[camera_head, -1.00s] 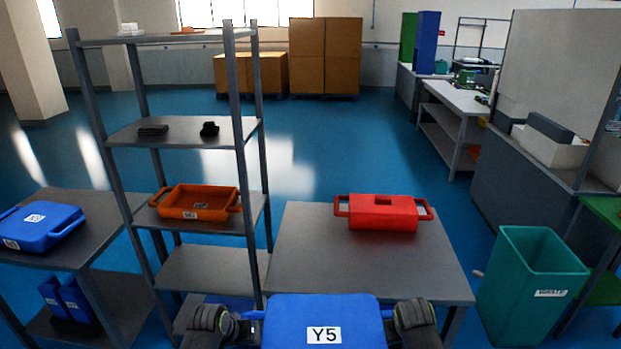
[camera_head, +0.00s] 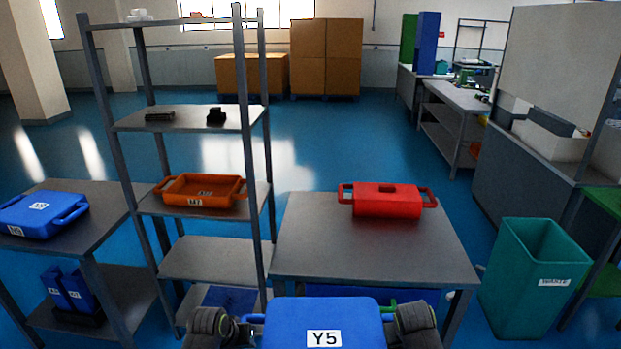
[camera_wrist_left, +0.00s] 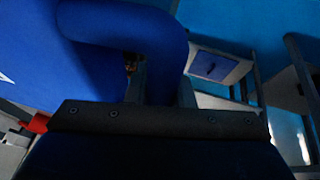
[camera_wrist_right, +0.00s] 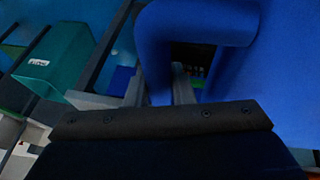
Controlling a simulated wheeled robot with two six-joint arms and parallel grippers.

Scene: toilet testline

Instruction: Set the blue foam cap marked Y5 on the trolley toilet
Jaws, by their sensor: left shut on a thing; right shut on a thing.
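The blue foam cap (camera_head: 325,318) with a white Y5 label is at the bottom centre of the head view, held in front of me between both grippers. My left gripper (camera_head: 232,332) is shut on the cap's left handle; the blue handle (camera_wrist_left: 135,25) fills the upper part of the left wrist view. My right gripper (camera_head: 402,328) is shut on the right handle, a blue loop (camera_wrist_right: 195,20) in the right wrist view. The cap looks about level. I cannot make out the trolley toilet in these frames.
A grey table (camera_head: 375,255) ahead bears a red handled box (camera_head: 387,201). A shelf rack (camera_head: 200,256) with an orange tray (camera_head: 203,191) stands left of it. A side table holds another blue cap (camera_head: 42,214). A teal waste bin (camera_head: 533,275) stands right.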

